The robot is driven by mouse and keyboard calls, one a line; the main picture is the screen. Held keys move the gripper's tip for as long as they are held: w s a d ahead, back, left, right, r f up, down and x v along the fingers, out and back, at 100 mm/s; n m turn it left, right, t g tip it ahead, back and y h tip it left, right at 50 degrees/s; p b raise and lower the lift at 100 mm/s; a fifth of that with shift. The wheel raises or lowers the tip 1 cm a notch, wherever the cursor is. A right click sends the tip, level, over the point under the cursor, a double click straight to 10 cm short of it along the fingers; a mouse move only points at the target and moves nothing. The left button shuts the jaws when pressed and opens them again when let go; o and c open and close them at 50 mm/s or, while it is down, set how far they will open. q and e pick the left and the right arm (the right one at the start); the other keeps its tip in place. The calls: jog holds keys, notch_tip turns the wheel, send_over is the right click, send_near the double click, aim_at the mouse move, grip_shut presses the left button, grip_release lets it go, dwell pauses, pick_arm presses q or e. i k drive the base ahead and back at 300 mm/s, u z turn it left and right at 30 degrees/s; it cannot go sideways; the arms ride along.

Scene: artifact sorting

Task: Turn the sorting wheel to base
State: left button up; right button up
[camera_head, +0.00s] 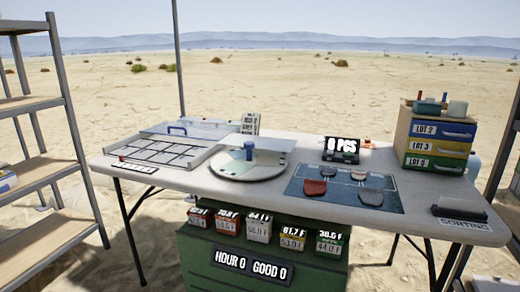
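The sorting wheel (240,172) is a round pale disc lying flat near the middle of the table. A small blue upright peg (248,151) stands on it, off toward the back. A flat grey-white panel sits over or behind the wheel's back right part. Any markings on the wheel, including a base mark, are too small to read. Neither of my grippers is in view.
The folding table (190,182) stands on desert ground. Left of the wheel is a divided tray (160,153); right is a blue mat (335,202) with several dark and reddish pieces. A drawer unit (437,140) stands back right. Shelves (35,105) flank the left.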

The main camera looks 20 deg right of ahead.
aim_at(247, 164)
jog(key=u, duration=0.45)
jog(key=i, duration=1.65)
jog(key=z, duration=0.7)
